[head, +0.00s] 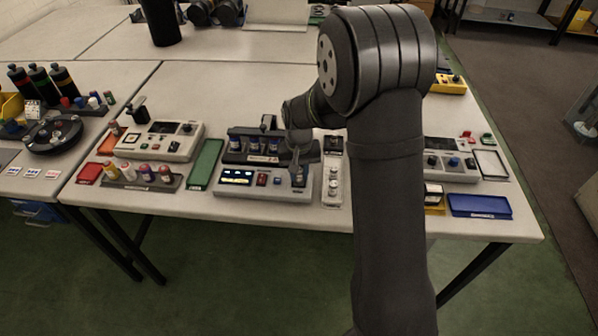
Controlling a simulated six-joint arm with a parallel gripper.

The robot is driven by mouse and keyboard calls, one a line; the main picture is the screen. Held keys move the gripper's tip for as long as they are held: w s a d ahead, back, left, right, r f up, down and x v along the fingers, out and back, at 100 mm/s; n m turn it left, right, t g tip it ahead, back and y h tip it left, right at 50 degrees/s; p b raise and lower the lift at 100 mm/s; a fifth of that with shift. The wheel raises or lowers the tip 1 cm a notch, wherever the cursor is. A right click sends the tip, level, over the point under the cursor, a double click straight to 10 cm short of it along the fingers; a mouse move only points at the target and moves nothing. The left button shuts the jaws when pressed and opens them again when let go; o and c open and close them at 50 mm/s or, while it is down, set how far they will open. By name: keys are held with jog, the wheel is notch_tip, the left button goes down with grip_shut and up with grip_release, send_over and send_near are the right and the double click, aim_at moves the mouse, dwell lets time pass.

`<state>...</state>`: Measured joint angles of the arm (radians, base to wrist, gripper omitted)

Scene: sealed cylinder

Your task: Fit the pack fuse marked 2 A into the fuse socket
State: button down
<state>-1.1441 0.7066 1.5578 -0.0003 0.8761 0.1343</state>
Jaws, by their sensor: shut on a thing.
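My gripper (299,166) points down over the right part of a light grey console (224,190) with a lit display (237,177). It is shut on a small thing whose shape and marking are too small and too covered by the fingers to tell. I cannot tell whether that thing touches the console. I cannot make out the 2 A mark anywhere. The fuse socket cannot be told apart at this size. A dark rack (232,157) with several small blue-and-white capped pieces stands just behind the console.
A green tray (206,164) lies left of the console, and a pale strip with round parts (332,184) lies right. A second console (163,143) and a rack of colored bottles (142,182) stand further left. A blue tray (480,206) lies at the right front edge. My arm hides the table's middle right.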

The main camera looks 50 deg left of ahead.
jog(key=shift+f, duration=0.3)
jog(key=c, duration=1.2)
grip_release()
jog(key=shift+c, duration=0.2)
jog(key=shift+r, duration=0.1)
notch_tip(320, 180, up, 12)
jog(key=shift+r, duration=0.25)
